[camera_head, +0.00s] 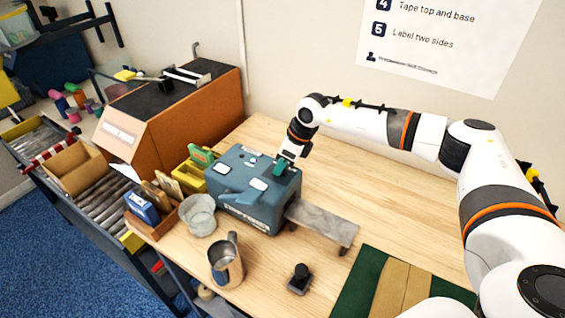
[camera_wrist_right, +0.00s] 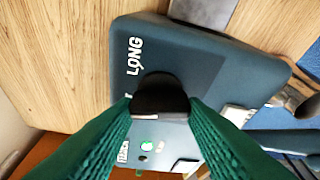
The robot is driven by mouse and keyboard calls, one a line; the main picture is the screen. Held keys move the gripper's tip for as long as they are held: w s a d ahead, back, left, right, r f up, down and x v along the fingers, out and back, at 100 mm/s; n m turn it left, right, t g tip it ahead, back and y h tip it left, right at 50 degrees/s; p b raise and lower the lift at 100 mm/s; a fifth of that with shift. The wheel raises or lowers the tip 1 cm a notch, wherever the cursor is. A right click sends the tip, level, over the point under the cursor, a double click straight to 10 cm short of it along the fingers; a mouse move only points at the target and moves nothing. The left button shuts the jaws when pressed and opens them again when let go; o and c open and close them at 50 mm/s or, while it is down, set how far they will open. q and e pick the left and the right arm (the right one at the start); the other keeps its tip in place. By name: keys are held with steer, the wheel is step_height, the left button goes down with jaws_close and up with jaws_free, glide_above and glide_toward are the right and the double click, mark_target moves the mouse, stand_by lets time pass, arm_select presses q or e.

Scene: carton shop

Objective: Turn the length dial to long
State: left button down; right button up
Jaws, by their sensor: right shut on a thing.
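The blue-grey tape machine (camera_head: 240,205) stands on the wooden table in the head view. My right gripper (camera_head: 282,166) reaches down onto its top at the right end. In the right wrist view the gripper (camera_wrist_right: 160,108) is shut on the black length dial (camera_wrist_right: 160,92), with a green finger on each side. The white word LONG (camera_wrist_right: 134,56) is printed on the machine top beside the dial. Another white label (camera_wrist_right: 123,151) is partly hidden by a finger. I cannot tell which mark the dial points to. My left gripper is not in view.
A metal plate (camera_head: 322,225) extends from the machine's right side. The table behind the plate is clear.

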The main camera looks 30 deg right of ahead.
steer(key=m+t+h+b, duration=0.1)
steer(key=m+b, duration=0.1)
steer(key=m, duration=0.1)
steer(key=shift+f+m, duration=0.1)
steer(key=shift+m, duration=0.3)
steer(key=m+h+b, duration=0.1)
steer(key=m+b, duration=0.3)
steer(key=b, duration=0.1)
steer(key=shift+a+m+h, duration=0.15)
steer(key=shift+m+h, duration=0.15)
steer(key=shift+h, duration=0.1)
steer(key=shift+r+m+h+b, duration=0.2)
steer(key=shift+m+h+b, duration=0.3)
steer(key=shift+m+b, duration=0.95)
steer(key=shift+m, duration=0.25)
steer(key=shift+r, duration=0.15)
steer(key=o, duration=0.7)
steer(key=shift+w, duration=0.1)
steer(key=o, duration=0.3)
